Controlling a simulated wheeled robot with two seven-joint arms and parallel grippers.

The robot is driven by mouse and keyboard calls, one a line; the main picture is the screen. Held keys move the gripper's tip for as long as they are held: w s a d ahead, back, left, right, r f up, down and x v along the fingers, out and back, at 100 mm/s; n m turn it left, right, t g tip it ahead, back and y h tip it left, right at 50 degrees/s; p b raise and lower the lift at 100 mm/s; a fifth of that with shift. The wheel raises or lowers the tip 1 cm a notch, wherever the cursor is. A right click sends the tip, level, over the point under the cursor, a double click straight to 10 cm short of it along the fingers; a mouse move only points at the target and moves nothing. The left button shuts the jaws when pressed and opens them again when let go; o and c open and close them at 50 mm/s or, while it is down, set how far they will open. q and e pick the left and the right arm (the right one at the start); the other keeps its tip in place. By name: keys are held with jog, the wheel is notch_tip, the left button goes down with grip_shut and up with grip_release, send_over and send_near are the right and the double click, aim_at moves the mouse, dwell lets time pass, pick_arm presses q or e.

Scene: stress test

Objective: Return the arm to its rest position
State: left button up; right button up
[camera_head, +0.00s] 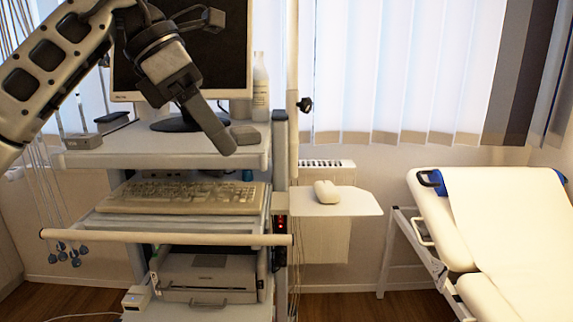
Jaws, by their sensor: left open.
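My left arm comes in from the upper left, raised in front of the cart and the monitor (226,45). My left gripper (215,128) is open and points down and to the right over the cart's top shelf (120,158). My right gripper is not in view.
The cart holds a keyboard (185,196), a printer (208,277) and a white bottle (260,85). A mouse (327,191) lies on a side shelf (350,208). A padded couch (440,215) stands at the right. Cables with blue ends (68,254) hang at the left.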

pick_arm(q)
jog(key=s+d+f+n+g+h, duration=0.35)
jog(key=d+f+n+h, duration=0.35)
jog(key=d+f+h, duration=0.65)
jog(key=a+f+n+t+y, duration=0.35)
jog(key=f+n+t, duration=0.3)
jog(key=n, duration=0.35)
jog(key=w+a+f+n+t+y, duration=0.1)
jog(key=a+f+n+t+y, duration=0.3)
jog(key=n+t, duration=0.5)
jog(key=a+f+n+t+y, duration=0.2)
jog(key=a+f+n+t, duration=0.3)
jog(key=n, duration=0.7)
jog(key=s+a+f+n+g+y, duration=0.3)
jog(key=s+f, duration=0.5)
jog(key=f, duration=0.3)
jog(key=s+a+f+n+g+y, duration=0.3)
jog(key=s+f+n, duration=0.3)
jog(key=s+f, duration=0.3)
notch_tip(320, 180, down, 2)
jog(key=shift+a+g+y, duration=0.15)
jog(key=shift+g+y, duration=0.45)
jog(key=shift+y, duration=0.1)
